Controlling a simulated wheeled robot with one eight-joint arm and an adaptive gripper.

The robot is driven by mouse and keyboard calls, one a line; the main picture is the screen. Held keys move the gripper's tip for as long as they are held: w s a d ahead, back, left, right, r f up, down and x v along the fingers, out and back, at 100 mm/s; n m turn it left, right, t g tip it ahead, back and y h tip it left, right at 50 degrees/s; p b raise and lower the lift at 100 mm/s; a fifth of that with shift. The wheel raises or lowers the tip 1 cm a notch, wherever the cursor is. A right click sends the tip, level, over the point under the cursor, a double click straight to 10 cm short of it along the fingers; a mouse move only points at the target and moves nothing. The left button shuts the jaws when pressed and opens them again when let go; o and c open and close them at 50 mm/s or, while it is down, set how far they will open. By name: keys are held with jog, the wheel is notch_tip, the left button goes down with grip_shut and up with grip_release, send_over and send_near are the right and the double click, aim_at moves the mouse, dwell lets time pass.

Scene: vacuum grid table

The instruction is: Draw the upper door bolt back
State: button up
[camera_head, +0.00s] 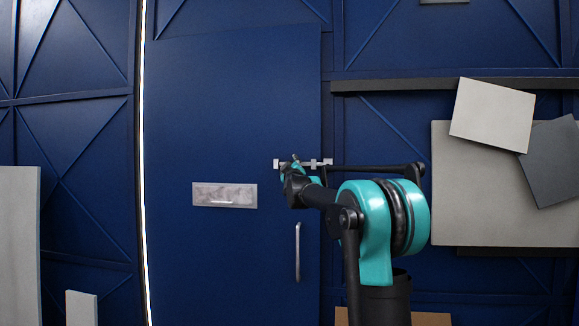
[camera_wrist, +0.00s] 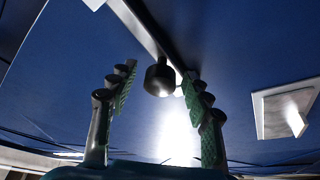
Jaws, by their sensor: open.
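The upper door bolt (camera_head: 315,162) is a small light-grey bar with brackets, set across the right edge of the blue door (camera_head: 232,100). My gripper (camera_head: 291,163) is at the left part of the bolt and hides some of it. In the wrist view my gripper (camera_wrist: 155,87) is open, with green-padded fingers spread apart. The dark round bolt knob (camera_wrist: 159,77) shows between the fingertips, nearer the right finger. I cannot tell if that finger touches it. The bolt's bar (camera_wrist: 143,27) runs diagonally behind the knob.
A light mail-slot plate (camera_head: 225,195) is on the door, left of and below the bolt; it also shows in the wrist view (camera_wrist: 287,108). A vertical handle (camera_head: 298,252) is below the bolt. Grey panels (camera_head: 470,190) lean on the right wall. The door's left part is clear.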

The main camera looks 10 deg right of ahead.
jog(key=shift+w, duration=0.15)
grip_shut()
dwell(0.4)
